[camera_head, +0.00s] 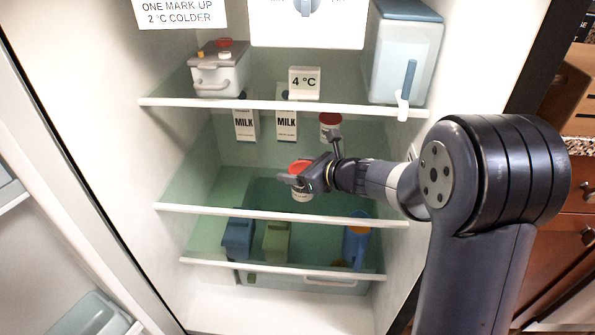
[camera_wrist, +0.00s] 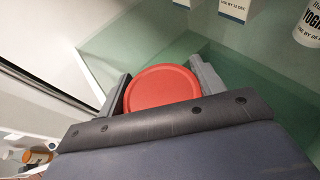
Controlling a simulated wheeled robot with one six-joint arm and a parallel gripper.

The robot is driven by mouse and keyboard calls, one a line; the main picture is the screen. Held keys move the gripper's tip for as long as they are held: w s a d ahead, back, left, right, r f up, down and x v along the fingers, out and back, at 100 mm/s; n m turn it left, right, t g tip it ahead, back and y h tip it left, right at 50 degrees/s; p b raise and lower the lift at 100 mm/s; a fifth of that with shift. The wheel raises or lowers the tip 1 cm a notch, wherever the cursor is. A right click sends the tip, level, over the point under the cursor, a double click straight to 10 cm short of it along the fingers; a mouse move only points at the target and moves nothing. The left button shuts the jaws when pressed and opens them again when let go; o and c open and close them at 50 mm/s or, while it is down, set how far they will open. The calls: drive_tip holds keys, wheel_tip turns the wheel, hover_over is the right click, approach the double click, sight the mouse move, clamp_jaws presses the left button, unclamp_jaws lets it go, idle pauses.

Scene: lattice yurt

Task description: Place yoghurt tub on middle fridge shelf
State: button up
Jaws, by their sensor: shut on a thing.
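My gripper (camera_head: 299,184) is inside the open fridge, shut on a yoghurt tub (camera_head: 302,194) with a red lid. The tub is between the top shelf (camera_head: 280,104) and the middle shelf (camera_head: 280,215), and looks upright. I cannot tell whether its base touches the glass. In the wrist view the red lid (camera_wrist: 161,88) sits between the two fingers (camera_wrist: 160,90) and hides the tub's body. A second red-lidded tub (camera_head: 330,122) stands farther back to the right; its white label shows in the wrist view (camera_wrist: 307,25).
Two milk cartons (camera_head: 246,125) (camera_head: 286,125) stand at the back left. The top shelf bears a white box (camera_head: 218,78), a 4 °C sign (camera_head: 304,82) and a jug (camera_head: 405,60). The lower shelf (camera_head: 280,267) and a drawer are below. Glass left of my gripper is clear.

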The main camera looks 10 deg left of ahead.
drive_tip(key=shift+f, duration=0.1)
drive_tip(key=o, duration=1.1)
drive_tip(key=shift+o, duration=0.2)
drive_tip(key=shift+d+r, duration=0.1)
drive_tip(key=shift+r, duration=0.25)
drive_tip(key=p+v, duration=0.2)
drive_tip(key=v, duration=0.5)
drive_tip(key=shift+s, duration=0.2)
drive_tip(key=shift+d, duration=0.1)
